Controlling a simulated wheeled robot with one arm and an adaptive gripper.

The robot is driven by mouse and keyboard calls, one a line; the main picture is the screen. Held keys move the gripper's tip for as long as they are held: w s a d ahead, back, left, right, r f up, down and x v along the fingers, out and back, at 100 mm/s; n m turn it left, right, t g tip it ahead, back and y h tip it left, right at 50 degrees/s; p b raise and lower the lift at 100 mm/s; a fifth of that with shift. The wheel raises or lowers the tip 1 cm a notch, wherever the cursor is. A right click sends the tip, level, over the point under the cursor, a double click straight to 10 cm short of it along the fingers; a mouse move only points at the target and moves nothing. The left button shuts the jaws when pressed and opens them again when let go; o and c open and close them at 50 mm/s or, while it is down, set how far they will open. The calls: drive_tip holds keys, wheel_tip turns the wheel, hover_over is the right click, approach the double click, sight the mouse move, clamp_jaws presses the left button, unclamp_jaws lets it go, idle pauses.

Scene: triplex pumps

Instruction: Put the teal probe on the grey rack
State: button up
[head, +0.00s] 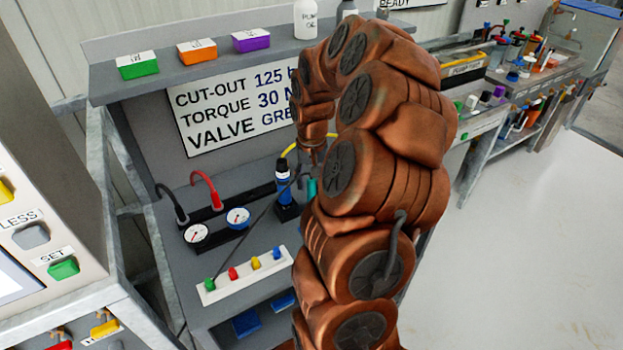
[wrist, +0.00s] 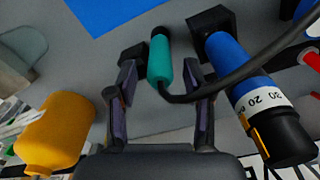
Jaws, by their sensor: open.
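The teal probe (wrist: 160,60) shows in the wrist view with a dark cable (wrist: 235,85) at its near end. In the head view only a teal sliver of the probe (head: 311,188) shows beside my arm. My gripper (wrist: 162,78) is open, with one finger on each side of the probe; I cannot tell whether either touches it. In the head view my arm hides most of the gripper. I cannot pick out a grey rack for certain; a dark rack (head: 206,213) stands at the back of the bench, near a black and a red curved lead.
A blue torque tool (wrist: 245,85) stands close right of the probe in a black holder. A yellow object (wrist: 55,130) is at left. In the head view, two gauges (head: 238,217) and a white strip of coloured plugs (head: 225,288) occupy the grey bench.

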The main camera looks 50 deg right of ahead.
drive_tip(key=shift+r, duration=0.1)
wheel_tip(320, 180, up, 12)
drive_tip(key=b, duration=0.2)
idle(0.4)
drive_tip(key=s+a+n, duration=0.3)
drive_tip(key=a, duration=0.8)
drive_tip(key=s+a+n, duration=0.2)
drive_tip(key=a, duration=0.9)
drive_tip(key=s+a+f+n+g, duration=0.1)
drive_tip(key=s+a+f, duration=0.2)
drive_tip(key=s, duration=0.4)
drive_tip(key=s+a+f+n+g, duration=0.1)
drive_tip(key=s+a+f+n, duration=0.1)
drive_tip(key=s+a, duration=0.4)
drive_tip(key=shift+s+a+f, duration=0.3)
drive_tip(key=shift+s+f, duration=0.55)
drive_tip(key=shift+s, duration=0.2)
